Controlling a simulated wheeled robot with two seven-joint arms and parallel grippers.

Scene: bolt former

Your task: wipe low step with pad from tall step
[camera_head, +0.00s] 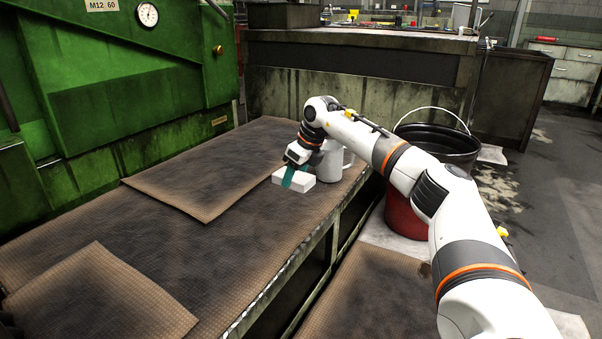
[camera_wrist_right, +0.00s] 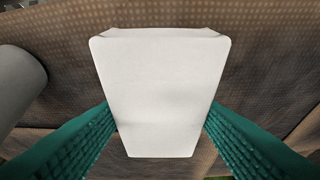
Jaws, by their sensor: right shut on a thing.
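The white pad (camera_head: 294,180) is a pale block at the far part of the tall step (camera_head: 230,225), the brown-matted platform along the green machine. My right gripper (camera_head: 288,177) is shut on the pad, its teal fingers on either side. In the right wrist view the pad (camera_wrist_right: 160,90) fills the middle between the two teal fingers. I cannot tell whether the pad touches the mat. The low step (camera_head: 365,290) lies lower, to the right of the tall step, partly hidden by my right arm. My left gripper is not in view.
A red and black bucket (camera_head: 405,218) with a wire handle stands beyond the low step, partly behind my arm. The green machine (camera_head: 120,90) borders the left.

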